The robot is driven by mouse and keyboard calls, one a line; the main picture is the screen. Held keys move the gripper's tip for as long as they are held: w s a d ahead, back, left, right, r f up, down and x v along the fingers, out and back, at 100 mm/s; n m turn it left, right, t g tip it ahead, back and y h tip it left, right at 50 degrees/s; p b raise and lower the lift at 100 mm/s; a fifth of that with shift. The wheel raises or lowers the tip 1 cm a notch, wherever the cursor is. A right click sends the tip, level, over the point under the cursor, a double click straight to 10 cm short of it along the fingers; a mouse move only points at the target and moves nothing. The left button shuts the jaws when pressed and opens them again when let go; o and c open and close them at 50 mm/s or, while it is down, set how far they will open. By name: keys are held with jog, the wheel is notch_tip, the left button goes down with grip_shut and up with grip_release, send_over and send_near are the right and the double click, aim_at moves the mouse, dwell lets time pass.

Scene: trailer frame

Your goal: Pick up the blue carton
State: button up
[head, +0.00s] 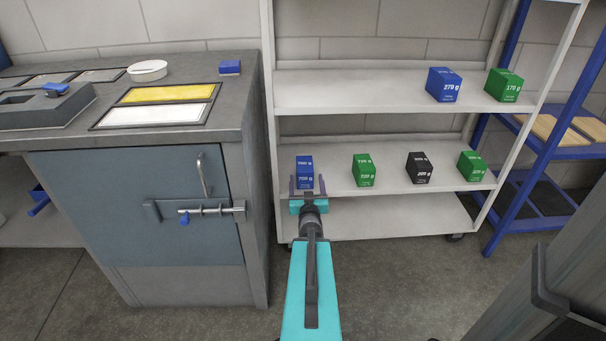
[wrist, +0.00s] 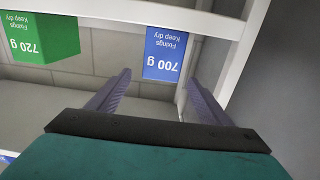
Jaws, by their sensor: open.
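A blue carton (head: 305,170) marked 700 g stands upright at the left end of the middle shelf. My gripper (head: 307,182) is open in front of it, with one finger towards each side. In the wrist view, where the labels appear upside down, the blue carton (wrist: 165,52) lines up between the two fingertips (wrist: 158,78), nearer the right one. I cannot tell whether the tips reach past its front face. No contact shows. A second blue carton (head: 442,85) stands on the shelf above, to the right.
Green (head: 364,170), black (head: 419,168) and another green carton (head: 472,166) stand rightward on the same shelf. A green carton (head: 503,86) is on the upper shelf. The white rack's left post (head: 269,110) and grey cabinet (head: 150,215) are close on the left. The lowest shelf (head: 400,215) looks empty.

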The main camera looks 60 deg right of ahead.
aim_at(304, 158)
jog(key=shift+w+d+f, duration=0.1)
jog(key=shift+f, duration=0.05)
jog(key=b+x, duration=0.2)
jog(key=b, duration=0.3)
jog(key=shift+w+d, duration=0.15)
jog(key=shift+d, duration=0.05)
jog(key=shift+b+x, duration=0.3)
jog(key=shift+x, duration=2.5)
jog(key=shift+d, duration=0.15)
jog(key=shift+b+x, duration=0.8)
jog(key=shift+x, duration=1.7)
jog(key=shift+w, duration=0.1)
jog(key=c, duration=1.7)
